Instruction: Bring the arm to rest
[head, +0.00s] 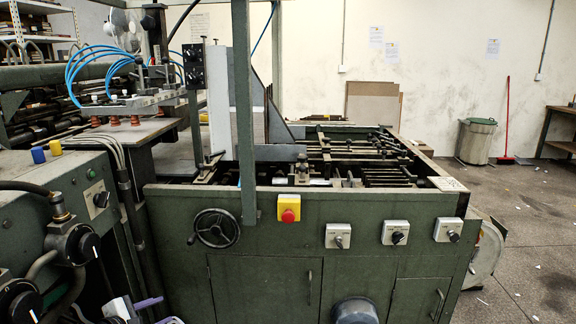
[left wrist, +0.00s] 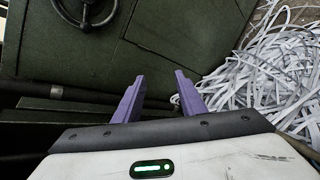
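My left gripper (head: 168,310) shows at the bottom edge of the head view, low in front of the green machine (head: 260,262) and partly cut off by the frame. In the left wrist view my left gripper (left wrist: 160,78) has its two purple fingers apart, with nothing between them. Dark green panels (left wrist: 190,28) lie beyond the fingertips. My right gripper is in neither view.
White paper strips (left wrist: 270,80) lie heaped at the right of the wrist view. The machine front carries a handwheel (head: 216,228), a red button (head: 289,209) and several knobs. A grey bin (head: 476,141) stands by the wall. Open floor (head: 525,240) lies to the right.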

